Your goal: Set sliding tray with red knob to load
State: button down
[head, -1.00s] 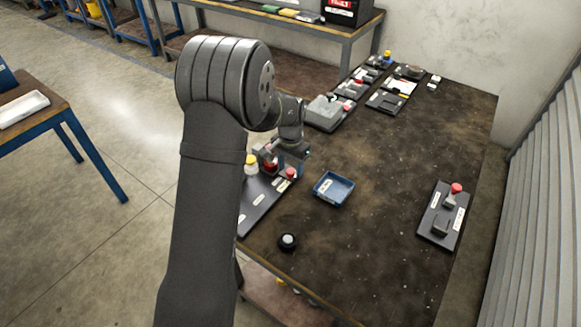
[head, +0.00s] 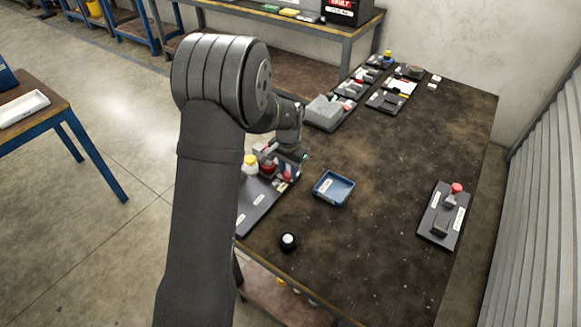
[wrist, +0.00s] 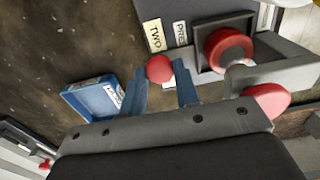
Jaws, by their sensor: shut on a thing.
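My gripper (head: 288,175) is low over the dark board (head: 260,198) at the table's left edge. In the wrist view its blue fingers (wrist: 163,88) are around a round red knob (wrist: 158,68), shut on it. The tray under the knob is mostly hidden, and no "load" mark can be read.
A red round part in a dark frame (wrist: 228,48) is close to the right finger. A blue bin (head: 333,189) lies right of the gripper. A black round part (head: 288,242) is nearer. Another board with a red knob (head: 443,215) is far right. The middle table is clear.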

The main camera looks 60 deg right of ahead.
jog(key=a, duration=1.7)
jog(key=shift+a, duration=0.1)
jog(key=c, duration=1.1)
grip_release()
jog(key=shift+a, duration=0.1)
jog(key=shift+r, duration=0.1)
jog(key=shift+r, duration=0.3)
notch_tip(320, 180, up, 17)
jog(key=shift+f, duration=0.15)
jog(key=shift+f, duration=0.1)
